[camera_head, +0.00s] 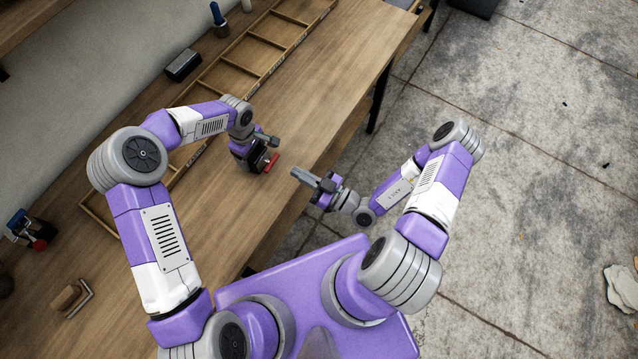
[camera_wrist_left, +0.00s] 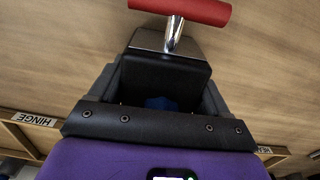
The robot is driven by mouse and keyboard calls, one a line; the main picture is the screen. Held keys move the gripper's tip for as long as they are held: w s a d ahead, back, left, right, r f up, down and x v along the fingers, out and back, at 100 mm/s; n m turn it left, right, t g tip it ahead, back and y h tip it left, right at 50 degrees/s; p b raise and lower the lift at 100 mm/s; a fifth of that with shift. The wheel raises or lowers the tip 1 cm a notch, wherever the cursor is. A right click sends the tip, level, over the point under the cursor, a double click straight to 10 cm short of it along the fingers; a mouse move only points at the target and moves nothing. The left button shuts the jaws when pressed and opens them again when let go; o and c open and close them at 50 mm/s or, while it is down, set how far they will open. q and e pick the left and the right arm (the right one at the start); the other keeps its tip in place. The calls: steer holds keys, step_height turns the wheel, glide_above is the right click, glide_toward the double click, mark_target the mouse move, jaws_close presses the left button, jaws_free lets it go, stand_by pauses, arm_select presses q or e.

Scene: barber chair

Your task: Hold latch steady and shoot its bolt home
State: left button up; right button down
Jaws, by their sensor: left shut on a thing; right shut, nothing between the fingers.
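The latch shows in the head view as a small dark block with a red handle (camera_head: 271,162), on or just above the wooden bench near its front edge. In the left wrist view it has a black body (camera_wrist_left: 165,76), a bright metal bolt stem (camera_wrist_left: 173,36) and a red crossbar handle (camera_wrist_left: 182,9). My left gripper (camera_head: 259,151) is shut on the black body, with a dark finger on each side; the handle sticks out beyond the fingers. My right gripper (camera_head: 303,176) is shut and empty, to the right of the handle and apart from it, by the bench's front edge.
A long divided wooden tray (camera_head: 225,98) with labels runs along the back of the bench (camera_head: 330,75). A black box (camera_head: 183,65) and a blue-handled tool (camera_head: 219,18) stand behind it. A red-knobbed item (camera_head: 40,244) and a wooden block with metal (camera_head: 68,297) lie at left.

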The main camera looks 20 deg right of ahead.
arm_select(q)
steer(key=shift+w+a, duration=0.15)
arm_select(e)
steer(key=v, duration=0.6)
steer(key=shift+s, duration=0.15)
steer(key=shift+d+f, duration=0.1)
steer(key=shift+d, duration=0.05)
arm_select(q)
steer(key=o, duration=1.4)
